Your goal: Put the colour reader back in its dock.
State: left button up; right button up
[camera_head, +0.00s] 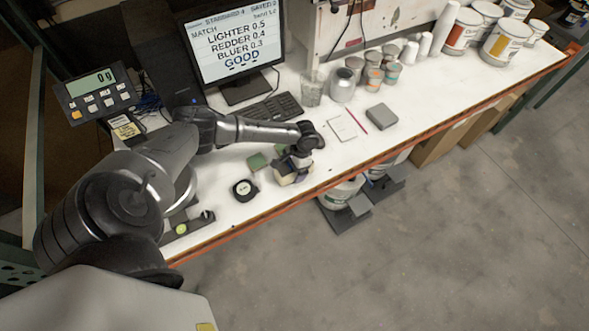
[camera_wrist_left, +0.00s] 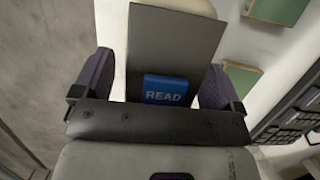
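The colour reader (camera_head: 286,178) is a pale block with a dark top at the bench's front edge, below my left gripper (camera_head: 293,160). In the left wrist view the colour reader (camera_wrist_left: 175,38) shows a grey panel, a cream body and a blue READ button. My right gripper is not in view.
A black round object (camera_head: 244,189) and green cards (camera_head: 257,161) lie left of the reader. A keyboard (camera_head: 268,108), a monitor (camera_head: 236,50), a paper pad (camera_head: 343,127) and a grey box (camera_head: 381,116) stand behind and right. Paint cans (camera_head: 462,32) fill the far right.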

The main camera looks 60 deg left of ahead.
pick_arm(q)
jog(key=shift+r, duration=0.1)
jog(key=c, duration=1.4)
jog(key=shift+c, duration=0.2)
